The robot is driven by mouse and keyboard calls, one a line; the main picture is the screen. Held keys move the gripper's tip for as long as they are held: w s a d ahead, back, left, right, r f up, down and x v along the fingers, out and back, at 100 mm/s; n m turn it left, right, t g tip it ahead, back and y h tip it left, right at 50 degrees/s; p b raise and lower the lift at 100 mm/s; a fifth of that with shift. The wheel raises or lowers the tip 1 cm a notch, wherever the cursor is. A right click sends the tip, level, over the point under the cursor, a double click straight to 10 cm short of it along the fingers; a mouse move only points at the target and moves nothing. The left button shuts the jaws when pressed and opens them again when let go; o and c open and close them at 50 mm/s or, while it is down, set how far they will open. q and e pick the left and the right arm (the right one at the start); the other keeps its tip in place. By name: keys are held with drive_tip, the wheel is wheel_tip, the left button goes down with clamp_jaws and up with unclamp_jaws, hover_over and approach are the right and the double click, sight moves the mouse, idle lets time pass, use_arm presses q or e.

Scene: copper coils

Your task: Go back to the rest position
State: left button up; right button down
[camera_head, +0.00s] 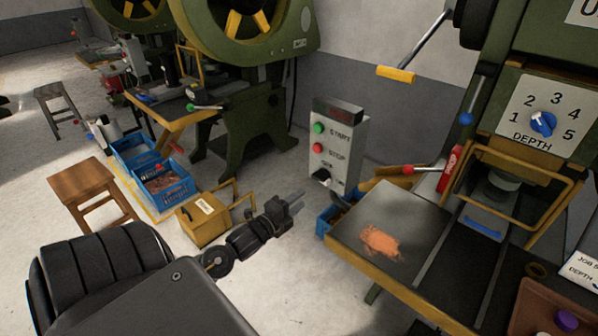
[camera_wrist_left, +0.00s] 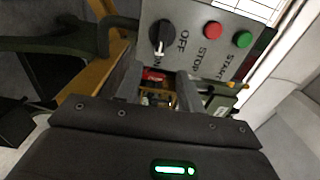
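My left gripper (camera_head: 295,200) reaches in from the lower left in the head view, over the open floor. It points toward the grey control box (camera_head: 337,150) and stands apart from it. In the left wrist view its two fingers (camera_wrist_left: 159,92) are spread with a gap between them, and nothing is held. The box also fills the top of that view (camera_wrist_left: 190,48), with a black knob (camera_wrist_left: 162,38) marked OFF and ON, a red STOP button (camera_wrist_left: 213,30) and a green START button (camera_wrist_left: 242,39). My right gripper is not in view.
A press table (camera_head: 350,225) with an orange copper-coloured piece (camera_head: 380,241) stands right of the box. A yellow bin (camera_head: 203,218), blue crates (camera_head: 165,190) and a wooden stool (camera_head: 82,185) stand left. The floor (camera_head: 285,265) below my left gripper is clear.

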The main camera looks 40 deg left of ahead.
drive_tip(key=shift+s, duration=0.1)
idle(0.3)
